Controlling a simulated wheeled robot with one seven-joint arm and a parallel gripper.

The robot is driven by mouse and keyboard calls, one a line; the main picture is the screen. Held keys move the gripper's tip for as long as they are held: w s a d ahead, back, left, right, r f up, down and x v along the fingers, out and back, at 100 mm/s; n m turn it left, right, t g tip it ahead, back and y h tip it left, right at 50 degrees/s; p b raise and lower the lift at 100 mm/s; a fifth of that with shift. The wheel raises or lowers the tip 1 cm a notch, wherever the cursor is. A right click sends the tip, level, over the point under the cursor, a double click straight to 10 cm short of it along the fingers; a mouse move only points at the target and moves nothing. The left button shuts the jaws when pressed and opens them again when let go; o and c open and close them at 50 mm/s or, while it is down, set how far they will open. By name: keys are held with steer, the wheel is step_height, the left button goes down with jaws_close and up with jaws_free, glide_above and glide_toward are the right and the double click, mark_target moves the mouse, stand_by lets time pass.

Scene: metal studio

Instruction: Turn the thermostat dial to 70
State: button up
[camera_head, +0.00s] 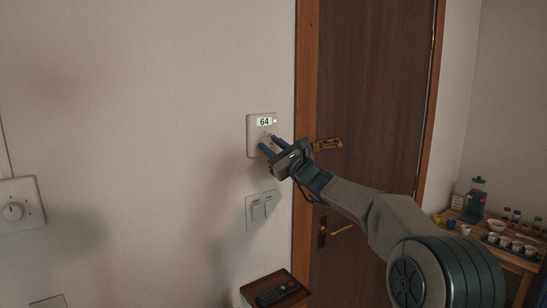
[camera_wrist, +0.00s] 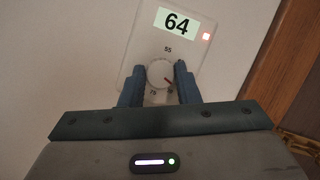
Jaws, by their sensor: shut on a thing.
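The thermostat (camera_head: 254,130) is a pale plate on the wall left of the door frame. Its display (camera_wrist: 176,23) reads 64, with a small red light beside it in the wrist view. The round white dial (camera_wrist: 160,74) sits below the display, and its red pointer mark is toward the lower right. A printed 55 shows above the dial; the lower marks are partly hidden by my fingers. My gripper (camera_wrist: 158,84) has one blue finger on each side of the dial and is shut on it. In the head view my gripper (camera_head: 268,143) covers the dial.
A double light switch (camera_head: 262,208) is below the thermostat. A small wooden stand with a remote (camera_head: 277,293) is below. The brown door (camera_head: 375,80) and a table with cups (camera_head: 510,255) are to the right.

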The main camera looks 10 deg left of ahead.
steer(key=m+t+h+b, duration=0.1)
steer(key=m+b, duration=0.1)
steer(key=m, duration=0.1)
steer(key=m+t+h+b, duration=0.1)
steer(key=m+b, duration=0.1)
steer(key=m, duration=0.1)
steer(key=shift+s+a+f+m, duration=0.1)
steer(key=shift+m, duration=0.3)
steer(key=shift+m+b, duration=0.3)
steer(key=o, duration=1)
steer(key=b+v, duration=0.5)
steer(key=v, duration=0.8)
steer(key=shift+s+f, duration=0.1)
steer(key=shift+s, duration=0.25)
